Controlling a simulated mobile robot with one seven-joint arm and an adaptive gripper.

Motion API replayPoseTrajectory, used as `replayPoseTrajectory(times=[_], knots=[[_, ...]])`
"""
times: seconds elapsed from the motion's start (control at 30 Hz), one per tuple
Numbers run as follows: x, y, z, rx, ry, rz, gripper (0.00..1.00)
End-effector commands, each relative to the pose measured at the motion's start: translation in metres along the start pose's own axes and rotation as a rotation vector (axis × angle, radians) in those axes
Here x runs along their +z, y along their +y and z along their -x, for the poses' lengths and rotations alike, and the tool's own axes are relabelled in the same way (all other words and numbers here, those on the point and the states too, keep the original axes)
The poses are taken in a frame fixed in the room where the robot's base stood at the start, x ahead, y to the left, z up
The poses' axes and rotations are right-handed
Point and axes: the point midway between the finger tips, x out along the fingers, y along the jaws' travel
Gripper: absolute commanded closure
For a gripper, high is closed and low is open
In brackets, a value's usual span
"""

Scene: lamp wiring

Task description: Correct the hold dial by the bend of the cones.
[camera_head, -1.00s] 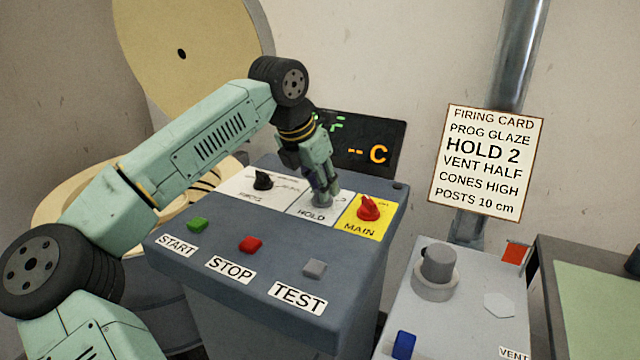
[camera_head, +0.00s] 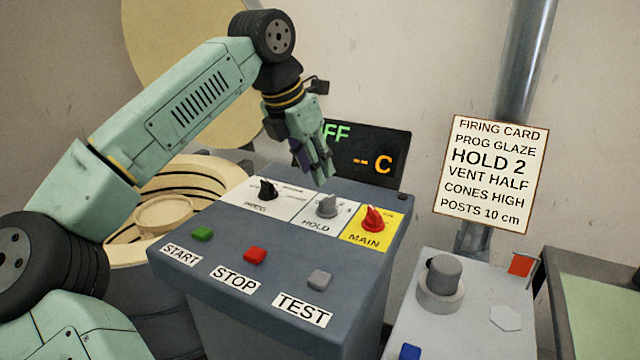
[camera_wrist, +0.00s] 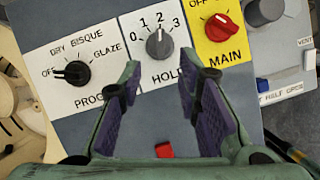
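The grey hold dial (camera_head: 328,207) stands on the white HOLD plate of the control box. In the wrist view the hold dial (camera_wrist: 159,43) has its pointer up at 2, on a scale marked 0 to 3. My gripper (camera_head: 322,181) is above and behind the dial, apart from it. The wrist view shows my gripper (camera_wrist: 168,76) with its purple-padded fingers spread and nothing between them. The firing card (camera_head: 492,174) reads HOLD 2 and CONES HIGH. I cannot make out any cones in these views.
The black PROG dial (camera_wrist: 72,73) points to OFF. The red MAIN switch (camera_head: 372,219) sits right of the hold dial. START (camera_head: 203,234), STOP (camera_head: 254,255) and TEST (camera_head: 319,280) buttons line the front. The open kiln (camera_head: 135,240) is at left; the display (camera_head: 368,150) stands behind.

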Motion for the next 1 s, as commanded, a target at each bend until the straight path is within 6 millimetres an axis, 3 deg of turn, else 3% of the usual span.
replayPoseTrajectory(times=[0.1,0.23,0.67,0.77,0.87,0.97,1.0], knots=[[0.0,0.0,0.019,0.001,0.0,0.001,0.69],[0.0,0.0,0.03,0.001,0.0,-0.001,0.69],[0.001,-0.002,0.033,-0.007,-0.007,-0.005,0.69],[0.019,-0.026,0.031,-0.08,-0.111,-0.048,0.69],[0.048,-0.073,0.044,-0.224,-0.321,-0.118,0.69],[0.069,-0.129,0.088,-0.417,-0.604,-0.181,0.69],[0.071,-0.149,0.113,-0.495,-0.718,-0.199,0.69]])
